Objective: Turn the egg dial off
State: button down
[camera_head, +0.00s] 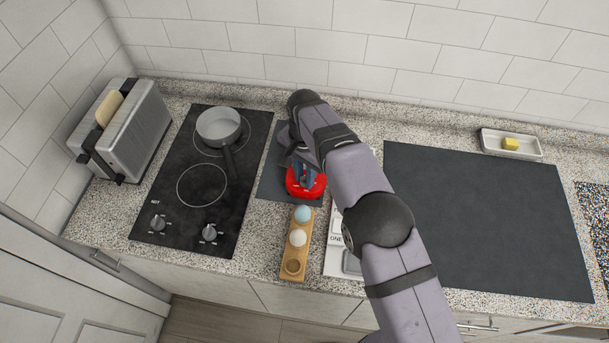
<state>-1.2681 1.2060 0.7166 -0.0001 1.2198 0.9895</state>
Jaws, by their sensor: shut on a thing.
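A small red device (312,193) sits on a dark mat (270,186) between the stove and the large dark panel. It appears to be the egg device; its dial is hidden from view. My gripper (303,176) points down onto it from above and is shut on a part of it. The fingers and arm cover most of its top and back, so the dial's setting does not show.
A wooden egg holder (287,276) with a blue egg (302,214) and a white egg (297,238) lies in front. A partly hidden white board is beside it. At left are a stove (165,195) with a saucepan (218,125), and a toaster (140,130). A butter dish (525,152) stands right.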

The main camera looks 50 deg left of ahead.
jog(key=n+b, duration=0.1)
jog(key=n, duration=0.2)
jog(key=n+b, duration=0.1)
jog(key=n, duration=0.3)
jog(key=shift+r+n, duration=0.1)
jog(key=shift+n, duration=0.3)
jog(key=n, duration=0.3)
jog(key=shift+n, duration=2)
jog(key=shift+a, duration=0.1)
jog(key=c, duration=1.6)
grip_release()
jog(key=shift+o, duration=0.2)
